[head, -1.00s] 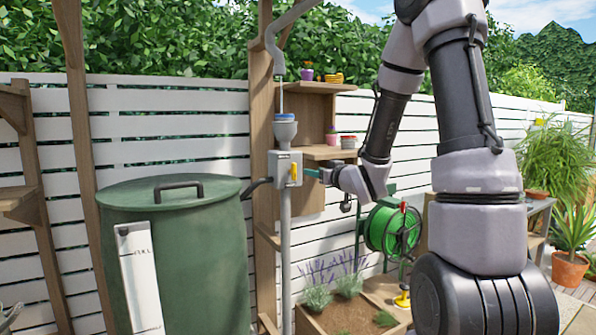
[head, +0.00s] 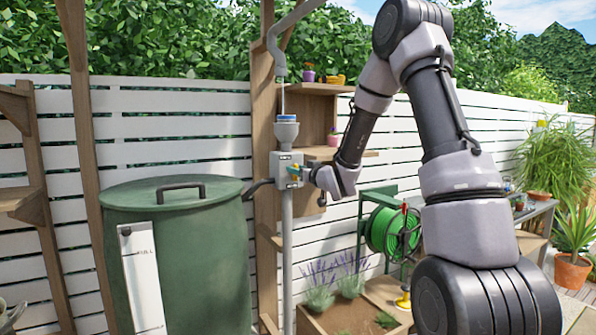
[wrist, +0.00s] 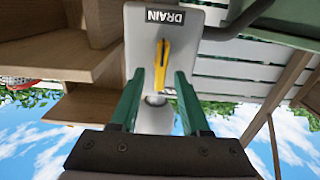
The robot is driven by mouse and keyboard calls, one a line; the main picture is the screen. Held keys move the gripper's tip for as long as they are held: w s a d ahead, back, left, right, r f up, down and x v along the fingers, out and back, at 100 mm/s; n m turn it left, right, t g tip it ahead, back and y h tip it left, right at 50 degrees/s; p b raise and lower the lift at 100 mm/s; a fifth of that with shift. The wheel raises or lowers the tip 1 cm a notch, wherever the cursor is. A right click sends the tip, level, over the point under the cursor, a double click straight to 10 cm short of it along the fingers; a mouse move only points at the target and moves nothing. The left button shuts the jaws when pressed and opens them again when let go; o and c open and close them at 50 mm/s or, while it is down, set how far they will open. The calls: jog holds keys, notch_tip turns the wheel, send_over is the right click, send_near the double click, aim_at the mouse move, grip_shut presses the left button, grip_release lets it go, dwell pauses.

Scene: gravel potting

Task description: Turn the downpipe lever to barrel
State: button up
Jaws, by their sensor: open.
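The downpipe lever is yellow and sits on the front of a grey diverter box (head: 281,165) on the downpipe (head: 286,235). In the wrist view the lever (wrist: 162,66) lies nearly along the picture's vertical, slightly tilted, below a DRAIN label (wrist: 165,16). My gripper (wrist: 157,84) is open, its two green fingers reaching to either side of the lever, with gaps visible. In the head view my gripper (head: 303,172) is at the box front, and its fingers partly hide the lever. The green barrel (head: 195,265) stands left of the box, joined by a dark pipe (head: 257,187).
A wooden post and shelves (head: 315,110) with small pots stand behind the box. A green hose reel (head: 390,232) is to the right. A planter with lavender (head: 335,312) is below. A white slatted fence (head: 170,125) runs behind.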

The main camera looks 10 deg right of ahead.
jog(key=shift+c, duration=0.3)
grip_shut()
jog(key=shift+n, duration=0.3)
jog(key=shift+s+a+f+n, duration=0.1)
jog(key=shift+a+f+n, duration=0.15)
jog(key=shift+n, duration=2.6)
jog(key=shift+s+a+f+n, duration=0.1)
jog(key=shift+a+f+n, duration=0.15)
jog(key=shift+n, duration=2.65)
jog(key=shift+a+f+n, duration=0.2)
jog(key=shift+a+n, duration=0.05)
jog(key=shift+n, duration=2.6)
